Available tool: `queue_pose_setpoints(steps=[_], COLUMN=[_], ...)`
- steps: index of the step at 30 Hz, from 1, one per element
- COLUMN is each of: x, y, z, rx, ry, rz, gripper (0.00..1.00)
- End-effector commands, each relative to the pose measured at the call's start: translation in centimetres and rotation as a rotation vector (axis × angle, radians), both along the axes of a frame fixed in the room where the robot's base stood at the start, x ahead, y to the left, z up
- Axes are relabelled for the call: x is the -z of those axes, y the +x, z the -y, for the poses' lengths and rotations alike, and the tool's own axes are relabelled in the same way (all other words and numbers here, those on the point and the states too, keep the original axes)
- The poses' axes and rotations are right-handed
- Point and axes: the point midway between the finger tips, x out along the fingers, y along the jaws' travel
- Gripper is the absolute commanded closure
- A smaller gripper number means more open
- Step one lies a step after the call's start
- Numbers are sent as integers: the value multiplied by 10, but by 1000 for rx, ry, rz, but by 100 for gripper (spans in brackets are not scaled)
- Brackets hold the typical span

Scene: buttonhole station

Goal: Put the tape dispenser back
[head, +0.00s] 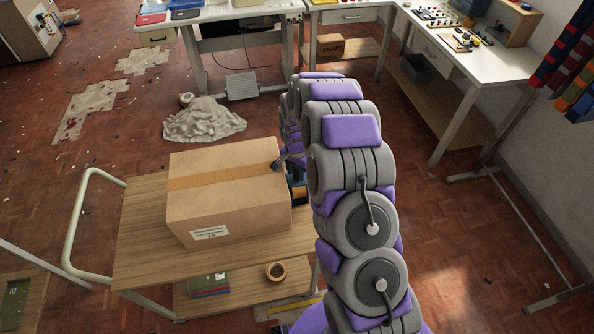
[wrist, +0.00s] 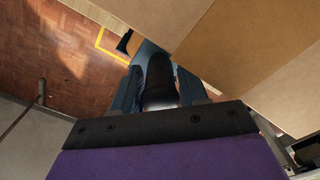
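In the wrist view a dark rounded handle (wrist: 158,72), which looks like the tape dispenser's, stands between the two blue-grey fingers of my gripper (wrist: 158,88). The fingers appear closed against both its sides. The rest of the dispenser is hidden or too dark to make out. In the head view my gripper is mostly hidden behind my arm, by the right side of the cardboard box (head: 225,205). A dark part (head: 278,165) shows at the box's top right edge, by the end of its brown tape strip; I cannot tell which piece it is.
The box stands on a wooden cart (head: 140,245) with a pale rail (head: 78,220). A tape roll (head: 276,271) and a green-red stack (head: 209,284) sit on its lower shelf. A crumpled cloth (head: 205,121) lies on the floor. Floor right of my arm is clear.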

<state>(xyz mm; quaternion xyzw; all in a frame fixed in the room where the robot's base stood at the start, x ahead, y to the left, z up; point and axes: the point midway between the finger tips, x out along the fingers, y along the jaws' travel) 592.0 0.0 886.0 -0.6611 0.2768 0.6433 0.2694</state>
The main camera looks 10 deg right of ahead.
Motion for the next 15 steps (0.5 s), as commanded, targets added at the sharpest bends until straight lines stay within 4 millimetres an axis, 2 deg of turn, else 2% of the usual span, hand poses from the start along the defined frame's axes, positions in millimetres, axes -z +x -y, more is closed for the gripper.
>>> queue_pose_setpoints(steps=[1, 4, 15], x=[0, 0, -6], y=[0, 0, 0], z=[0, 0, 0], rx=[0, 0, 0], ry=[0, 0, 0], rz=[0, 0, 1], gripper=[52, 44, 44])
